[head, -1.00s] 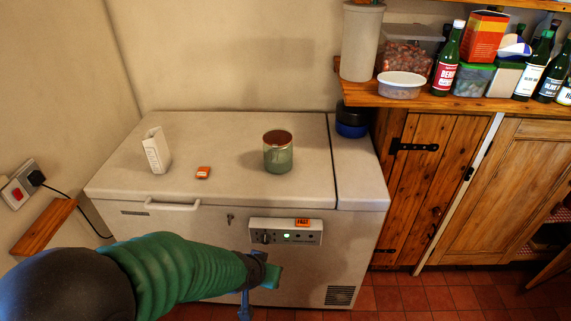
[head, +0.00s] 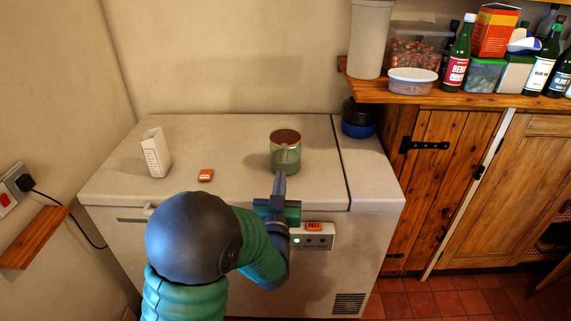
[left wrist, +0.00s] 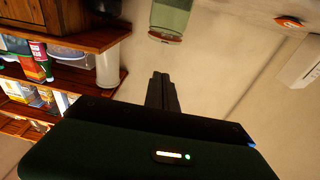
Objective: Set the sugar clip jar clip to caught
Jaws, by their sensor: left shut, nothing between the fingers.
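The sugar clip jar (head: 285,160), green glass with a brown-red lid and a pale metal clip (head: 284,153) on its front, stands upright on the freezer lid. In the left wrist view the jar (left wrist: 170,18) shows upside down at the top, with its lid end toward me. My left gripper (head: 280,180) is shut and empty, its fingertips just in front of the jar. In the left wrist view its fingers (left wrist: 160,85) are together and point toward the jar. I cannot tell whether they touch the clip. The clip's state is too small to tell. My right gripper is not in view.
A dark blue container (head: 357,118) stands at the back right, below a loaded pine shelf (head: 440,101). The lid around the jar is clear.

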